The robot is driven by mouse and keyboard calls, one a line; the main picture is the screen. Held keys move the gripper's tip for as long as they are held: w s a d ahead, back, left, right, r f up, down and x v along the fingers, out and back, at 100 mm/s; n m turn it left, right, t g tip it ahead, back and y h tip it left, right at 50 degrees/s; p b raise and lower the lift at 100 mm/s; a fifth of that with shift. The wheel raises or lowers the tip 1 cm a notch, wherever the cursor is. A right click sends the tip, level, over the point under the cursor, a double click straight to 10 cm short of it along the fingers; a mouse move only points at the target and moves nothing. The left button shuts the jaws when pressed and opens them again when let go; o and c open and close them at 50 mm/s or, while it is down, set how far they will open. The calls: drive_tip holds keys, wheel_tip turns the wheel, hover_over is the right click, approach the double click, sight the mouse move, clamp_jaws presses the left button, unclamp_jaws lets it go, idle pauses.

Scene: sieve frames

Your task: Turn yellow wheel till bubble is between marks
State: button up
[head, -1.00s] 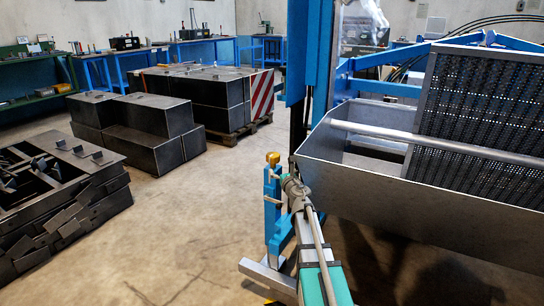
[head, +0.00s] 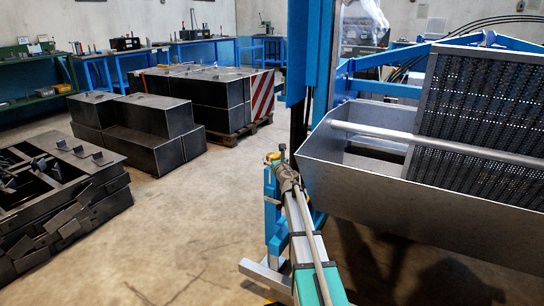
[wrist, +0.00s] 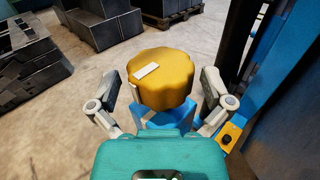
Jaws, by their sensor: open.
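The yellow wheel (wrist: 160,85) has a scalloped rim and a small white rectangle (wrist: 147,70) on its top. It sits on top of a blue post (head: 272,215); in the head view the wheel (head: 273,156) is small and partly hidden by my arm. My gripper (wrist: 169,92) is open, with one finger on each side of the wheel. Small gaps seem to show between fingers and rim; I cannot tell whether either touches. I cannot make out a bubble or marks in any view.
A large grey metal bin (head: 400,205) stands close to the right of my arm, beside a blue upright (head: 325,60). Dark metal boxes (head: 135,125) and stacked parts (head: 60,185) stand at left. The floor (head: 190,220) between is clear.

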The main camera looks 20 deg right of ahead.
sight(272, 153)
drive_tip(key=shift+w+d, duration=0.2)
drive_tip(key=shift+w, duration=1.4)
drive_tip(key=c, duration=1)
drive_tip(key=shift+o, duration=0.2)
drive_tip(key=shift+m+h, duration=0.5)
drive_tip(key=shift+h, duration=0.3)
